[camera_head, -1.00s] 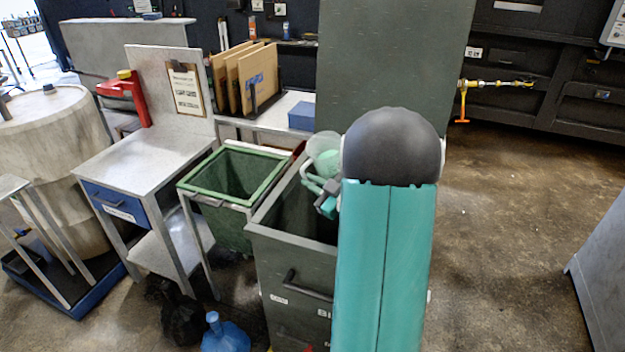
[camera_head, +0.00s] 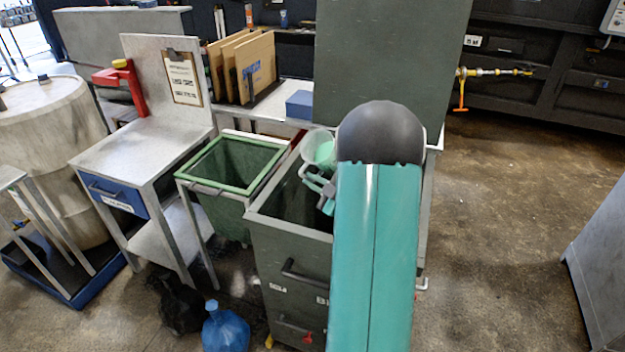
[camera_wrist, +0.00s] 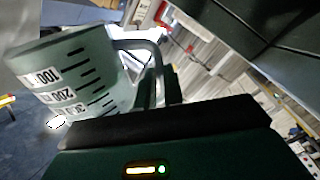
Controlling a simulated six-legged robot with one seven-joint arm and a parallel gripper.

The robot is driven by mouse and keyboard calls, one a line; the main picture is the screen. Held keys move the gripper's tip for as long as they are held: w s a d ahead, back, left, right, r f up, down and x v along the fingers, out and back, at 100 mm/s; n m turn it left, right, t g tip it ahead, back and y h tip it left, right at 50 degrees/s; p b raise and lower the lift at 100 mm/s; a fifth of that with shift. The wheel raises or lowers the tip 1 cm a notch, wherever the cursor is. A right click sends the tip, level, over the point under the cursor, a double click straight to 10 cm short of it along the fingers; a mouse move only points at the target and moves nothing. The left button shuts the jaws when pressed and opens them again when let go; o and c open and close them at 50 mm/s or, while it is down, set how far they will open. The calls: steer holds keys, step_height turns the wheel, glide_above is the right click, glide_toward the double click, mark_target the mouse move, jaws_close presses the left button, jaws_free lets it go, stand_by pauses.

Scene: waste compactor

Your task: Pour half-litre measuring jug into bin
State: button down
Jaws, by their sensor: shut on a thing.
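The pale, see-through measuring jug (camera_head: 317,146) shows beside the dark ball-shaped joint of my arm, above the dark grey-green bin (camera_head: 267,225). It is tilted, and its mouth shows in the head view. My gripper (camera_head: 325,183) is shut on the jug's handle (camera_wrist: 150,55). My arm hides part of the bin's opening. I cannot tell whether anything is flowing out of the jug.
A green open bin (camera_head: 240,192) stands left of the dark bin. A grey table (camera_head: 140,150) with a blue drawer is further left. A blue bottle (camera_head: 224,328) and black bags (camera_head: 182,305) lie on the floor in front.

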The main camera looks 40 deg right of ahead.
steer(key=d+f+n, duration=0.6)
steer(key=d+n, duration=0.2)
steer(key=n, duration=0.4)
steer(key=shift+w+n, duration=0.4)
steer(key=shift+w, duration=0.05)
stand_by(1.3)
steer(key=shift+s+a+f+m, duration=0.1)
steer(key=shift+m, duration=0.2)
stand_by(2.3)
